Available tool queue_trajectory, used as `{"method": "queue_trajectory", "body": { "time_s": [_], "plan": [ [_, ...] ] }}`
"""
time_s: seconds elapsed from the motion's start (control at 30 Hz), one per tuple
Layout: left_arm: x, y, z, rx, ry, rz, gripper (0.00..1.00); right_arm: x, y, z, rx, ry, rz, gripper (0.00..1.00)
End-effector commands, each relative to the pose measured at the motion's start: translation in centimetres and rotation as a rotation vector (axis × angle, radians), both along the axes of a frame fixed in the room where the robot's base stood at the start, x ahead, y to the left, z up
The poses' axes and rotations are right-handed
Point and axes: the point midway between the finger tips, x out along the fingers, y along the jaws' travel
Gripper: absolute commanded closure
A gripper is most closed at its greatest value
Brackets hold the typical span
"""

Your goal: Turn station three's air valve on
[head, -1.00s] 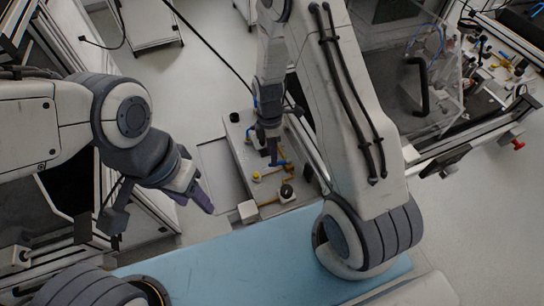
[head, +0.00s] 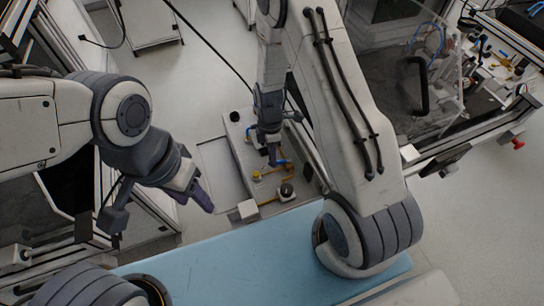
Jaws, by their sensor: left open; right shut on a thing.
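A grey plate-like station (head: 236,158) with brass pipework lies beyond the blue surface, at the picture's centre. I see no station number.
A yellow fitting (head: 257,176), a round black-topped part (head: 287,190) and a white block (head: 248,210) are near the handle. A blue surface (head: 230,265) lies in front.

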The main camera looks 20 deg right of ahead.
Motion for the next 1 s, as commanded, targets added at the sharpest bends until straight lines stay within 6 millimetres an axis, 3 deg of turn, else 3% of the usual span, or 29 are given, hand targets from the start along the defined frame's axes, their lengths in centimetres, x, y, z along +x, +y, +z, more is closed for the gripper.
{"method": "queue_trajectory", "body": {
  "time_s": [0.37,1.0],
  "plan": [
    [0.0,0.0,-0.8,0.0,0.0,0.0,0.5,1.1,-0.5,-0.1,0.0,0.0,-0.225,1.0],
    [0.0,0.0,-3.3,0.0,0.0,0.0,0.5,3.3,-2.7,-0.1,0.001,-0.001,-0.833,1.0]
  ]
}}
